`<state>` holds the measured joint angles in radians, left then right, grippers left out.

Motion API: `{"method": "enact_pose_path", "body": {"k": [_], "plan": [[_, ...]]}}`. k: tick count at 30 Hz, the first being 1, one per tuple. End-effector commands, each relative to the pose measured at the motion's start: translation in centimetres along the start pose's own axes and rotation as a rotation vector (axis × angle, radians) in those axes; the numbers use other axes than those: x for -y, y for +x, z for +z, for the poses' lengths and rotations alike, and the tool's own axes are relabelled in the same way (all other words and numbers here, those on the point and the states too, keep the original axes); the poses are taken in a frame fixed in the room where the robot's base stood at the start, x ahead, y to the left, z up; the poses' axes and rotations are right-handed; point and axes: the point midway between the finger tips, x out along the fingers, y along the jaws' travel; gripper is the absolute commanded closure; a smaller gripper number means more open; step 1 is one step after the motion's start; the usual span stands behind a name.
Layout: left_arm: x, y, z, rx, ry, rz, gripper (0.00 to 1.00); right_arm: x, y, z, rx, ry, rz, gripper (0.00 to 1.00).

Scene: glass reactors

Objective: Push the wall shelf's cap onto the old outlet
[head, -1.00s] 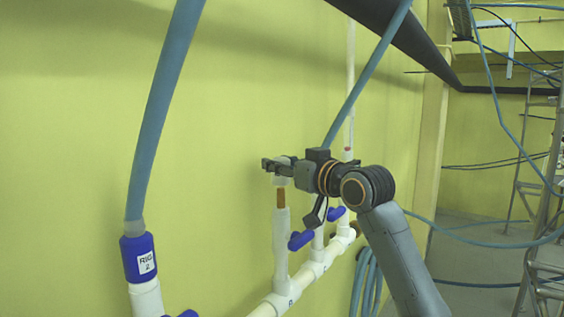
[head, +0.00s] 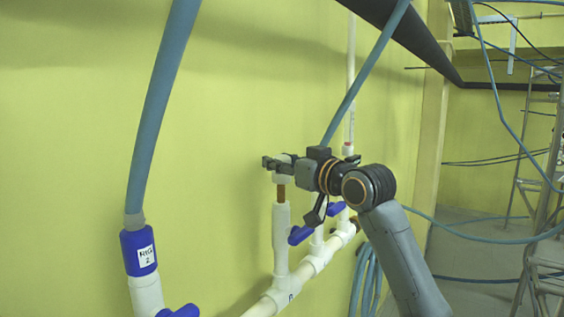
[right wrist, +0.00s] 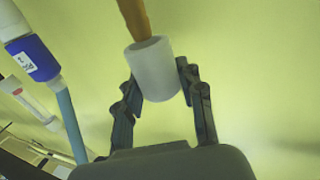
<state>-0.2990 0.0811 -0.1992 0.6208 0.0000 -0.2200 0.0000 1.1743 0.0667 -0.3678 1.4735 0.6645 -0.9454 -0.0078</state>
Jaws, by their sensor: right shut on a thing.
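The white cap (right wrist: 154,70) is between the two fingers of my right gripper (right wrist: 155,88), which is shut on it. In the head view, my right gripper (head: 280,163) is over the old outlet, with the lower part of the cap (head: 280,178) showing below the fingers. The old outlet is a copper-brown stub (head: 281,194) rising from a white upright pipe (head: 281,238). In the right wrist view, the stub (right wrist: 134,18) meets the cap's open end. I cannot tell how deep it sits inside. My left gripper is out of view.
White wall piping with blue valve handles (head: 300,235) runs beside and below the outlet. A blue hose (head: 160,110) with a labelled blue fitting (head: 138,250) is at the left. Another hose (head: 365,75) passes behind my right arm. A ladder (head: 535,190) stands far right.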

Motion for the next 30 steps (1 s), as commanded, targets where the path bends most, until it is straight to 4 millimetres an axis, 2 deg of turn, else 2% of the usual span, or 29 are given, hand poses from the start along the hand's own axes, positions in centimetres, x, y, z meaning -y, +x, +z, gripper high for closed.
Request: {"method": "enact_pose_path", "body": {"k": [18,30], "plan": [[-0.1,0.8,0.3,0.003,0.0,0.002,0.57,0.0,0.1,1.6,-0.001,-0.001,0.0,0.95],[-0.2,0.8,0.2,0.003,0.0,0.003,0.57,0.0,0.2,1.7,-0.001,-0.001,0.0,0.95]]}}
